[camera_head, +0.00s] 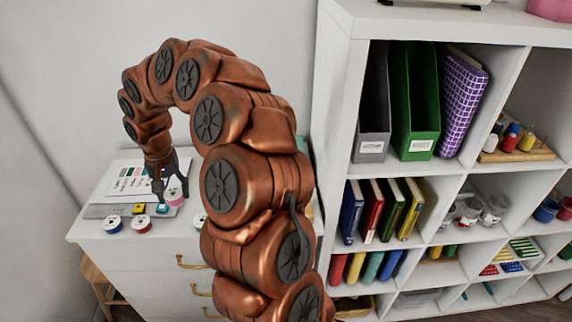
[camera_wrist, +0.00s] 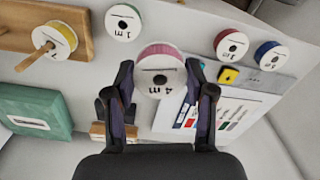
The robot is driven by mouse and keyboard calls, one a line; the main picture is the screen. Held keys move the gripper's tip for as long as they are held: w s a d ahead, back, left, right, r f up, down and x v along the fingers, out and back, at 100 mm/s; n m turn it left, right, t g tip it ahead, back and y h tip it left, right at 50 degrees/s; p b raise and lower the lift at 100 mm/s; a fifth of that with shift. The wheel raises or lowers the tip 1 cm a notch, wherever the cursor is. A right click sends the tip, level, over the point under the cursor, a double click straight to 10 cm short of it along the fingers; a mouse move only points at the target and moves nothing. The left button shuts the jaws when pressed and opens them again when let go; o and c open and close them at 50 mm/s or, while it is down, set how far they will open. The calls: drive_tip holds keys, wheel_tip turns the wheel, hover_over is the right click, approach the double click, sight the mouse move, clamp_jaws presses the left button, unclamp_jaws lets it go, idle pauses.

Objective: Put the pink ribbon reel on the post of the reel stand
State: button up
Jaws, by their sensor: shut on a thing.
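The pink ribbon reel (camera_wrist: 160,58), with a white face marked "4 m", sits between the two fingers of my gripper (camera_wrist: 160,75) in the wrist view. My gripper is shut on it. In the head view the pink reel (camera_head: 175,197) shows at the fingertips, over the cabinet top. The wooden reel stand (camera_wrist: 77,17) is at the upper left of the wrist view. A post (camera_wrist: 33,59) sticks up from it through a yellow ribbon reel (camera_wrist: 56,38). In the head view my arm hides the stand.
A green reel (camera_wrist: 123,23) lies by the stand. A red reel (camera_wrist: 231,45) and a blue reel (camera_wrist: 271,55) lie right of my gripper. A printed sheet (camera_wrist: 237,112), a yellow item (camera_wrist: 228,76) and a green box (camera_wrist: 35,113) are nearby. A shelf unit (camera_head: 340,95) stands at right.

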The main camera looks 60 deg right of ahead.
drive_tip(key=s+d+r+m+b, duration=0.1)
drive_tip(key=s+d+r+m, duration=0.1)
drive_tip(key=s+d+m, duration=0.5)
drive_tip(key=s+d+r+m+b, duration=0.2)
drive_tip(key=s+d+m, duration=0.5)
drive_tip(key=s+d, duration=0.1)
drive_tip(key=s+d+r+m+b, duration=0.2)
drive_tip(key=s+d+m, duration=0.4)
drive_tip(key=s, duration=0.3)
drive_tip(key=shift+s+d+r+m, duration=0.2)
drive_tip(key=shift+d, duration=0.25)
drive_tip(key=shift+s+d+r+m, duration=0.2)
drive_tip(key=shift+d, duration=0.25)
drive_tip(key=shift+f, duration=0.35)
drive_tip(key=shift+f+p, duration=0.35)
drive_tip(key=shift+f, duration=1.4)
drive_tip(key=shift+f+b, duration=1.25)
drive_tip(key=shift+f, duration=0.05)
drive_tip(key=shift+f+b, duration=1.6)
drive_tip(key=shift+b, duration=0.5)
